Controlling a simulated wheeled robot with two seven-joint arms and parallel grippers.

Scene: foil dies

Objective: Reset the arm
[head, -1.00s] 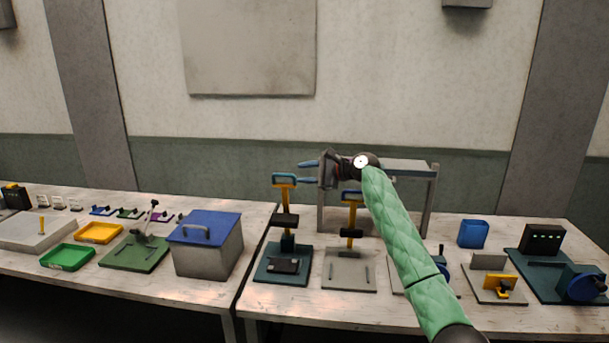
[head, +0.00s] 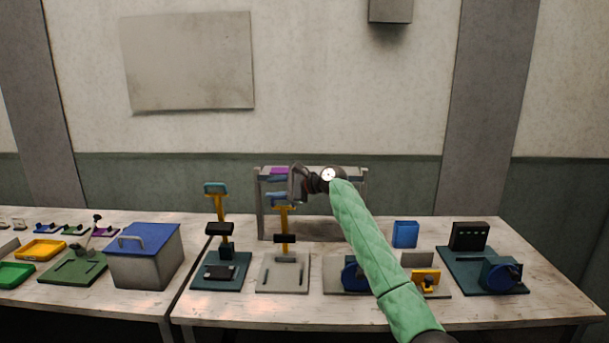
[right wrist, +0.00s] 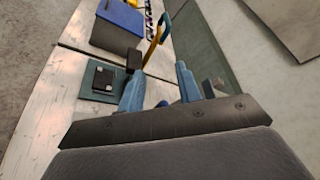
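My right arm, in a green sleeve, reaches up over the right bench in the head view. Its gripper (head: 270,187) points left at the height of the lever tops, in front of the grey rack (head: 364,200). In the right wrist view the two blue fingers (right wrist: 160,88) stand apart with nothing held between them. A yellow lever shows beyond them. In the head view the press with the teal base (head: 222,284) is left of the gripper, and the press with the grey base (head: 282,284) is below it. My left gripper is not in view.
A grey box with a blue lid (head: 148,231) stands on the left bench, with a yellow tray (head: 40,249) and a green tray (head: 15,275). On the right bench are a blue bin (head: 405,234) and a black unit (head: 470,236).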

